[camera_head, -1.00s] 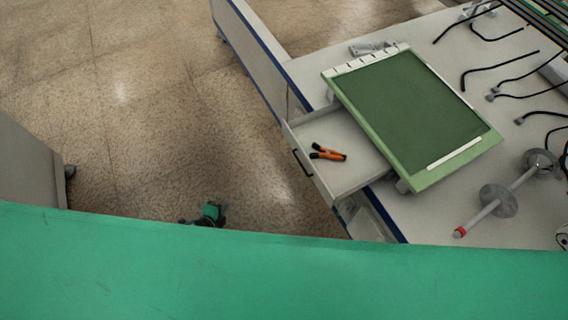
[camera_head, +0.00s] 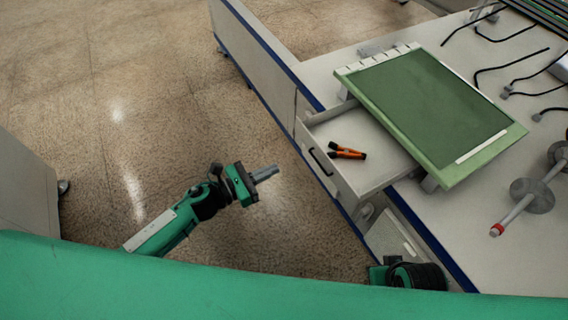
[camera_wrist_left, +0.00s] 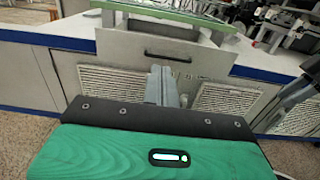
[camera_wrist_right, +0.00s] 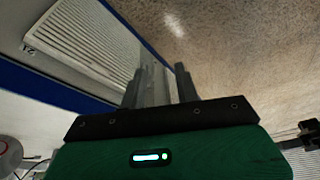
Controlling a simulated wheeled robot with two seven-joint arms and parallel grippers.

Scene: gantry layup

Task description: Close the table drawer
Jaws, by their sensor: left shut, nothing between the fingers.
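The table drawer (camera_head: 345,188) is pulled out from the white table (camera_head: 455,225), with a dark handle on its front. An orange and black tool (camera_head: 346,151) lies inside it. My left gripper (camera_head: 268,174) is shut and empty, to the left of the drawer front and apart from it. In the left wrist view the drawer front (camera_wrist_left: 140,48) with its handle is ahead of the shut fingers (camera_wrist_left: 161,86). My right gripper shows in the right wrist view (camera_wrist_right: 160,82), its fingers apart with nothing seen between them, beside a louvred panel of the table. Its arm shows only partly in the head view.
A green mat board (camera_head: 430,105) lies on the table above the drawer. A grey rod with discs (camera_head: 525,205) and black hooked cables (camera_head: 510,68) lie on the right. A grey cabinet (camera_head: 25,190) stands at far left.

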